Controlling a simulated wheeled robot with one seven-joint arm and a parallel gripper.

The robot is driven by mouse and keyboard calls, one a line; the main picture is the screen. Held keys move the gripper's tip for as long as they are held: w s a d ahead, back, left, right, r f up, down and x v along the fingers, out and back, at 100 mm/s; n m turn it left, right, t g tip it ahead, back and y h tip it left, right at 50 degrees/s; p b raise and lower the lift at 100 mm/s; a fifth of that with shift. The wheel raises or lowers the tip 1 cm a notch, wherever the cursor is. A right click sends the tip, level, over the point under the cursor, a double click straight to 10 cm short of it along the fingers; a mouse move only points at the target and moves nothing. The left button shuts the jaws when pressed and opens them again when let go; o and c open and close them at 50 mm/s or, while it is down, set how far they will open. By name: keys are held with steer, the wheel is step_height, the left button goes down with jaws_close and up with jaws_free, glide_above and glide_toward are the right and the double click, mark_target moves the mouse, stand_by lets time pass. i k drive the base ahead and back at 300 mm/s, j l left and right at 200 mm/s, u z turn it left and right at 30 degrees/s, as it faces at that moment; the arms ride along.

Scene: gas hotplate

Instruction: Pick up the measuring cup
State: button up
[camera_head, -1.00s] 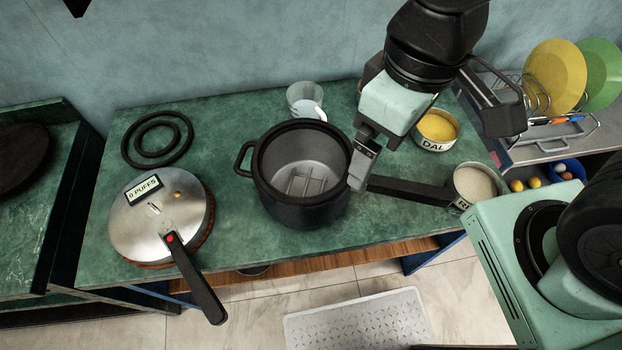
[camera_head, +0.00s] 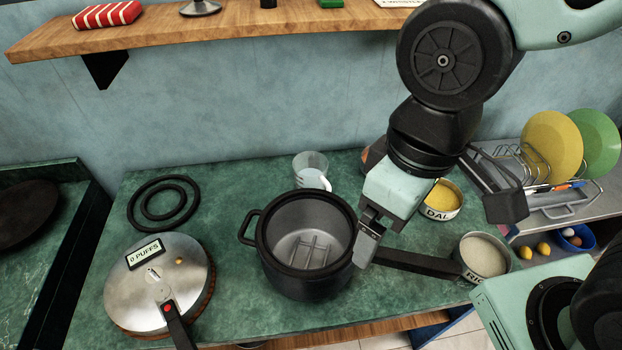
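The measuring cup (camera_head: 311,167) is a clear cup with a pale handle. It stands upright on the green counter, behind the black cooker pot (camera_head: 306,282). My gripper (camera_head: 437,232) is open, with its two dark fingers spread wide apart and nothing seen between them. It is to the right of the cup and nearer the front, above the pot's right side and long handle. The gripper is apart from the cup in the picture. The front lower part of the cup is partly hidden by the pot's rim.
A steel cooker lid (camera_head: 158,285) reading "0 PUFFS" and black rings (camera_head: 163,204) lie at left. A DAL bowl (camera_head: 441,203) and a rice bowl (camera_head: 483,259) stand at right. A wooden shelf (camera_head: 230,32) hangs above; a dish rack (camera_head: 560,205) is far right.

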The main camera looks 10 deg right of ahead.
mark_target(310, 168)
steer(key=i+z, duration=0.15)
steer(key=z, duration=0.2)
steer(key=i+z, duration=0.15)
steer(key=z, duration=0.2)
steer(key=i+j+z, duration=0.1)
steer(key=z, duration=0.25)
steer(key=i, duration=0.05)
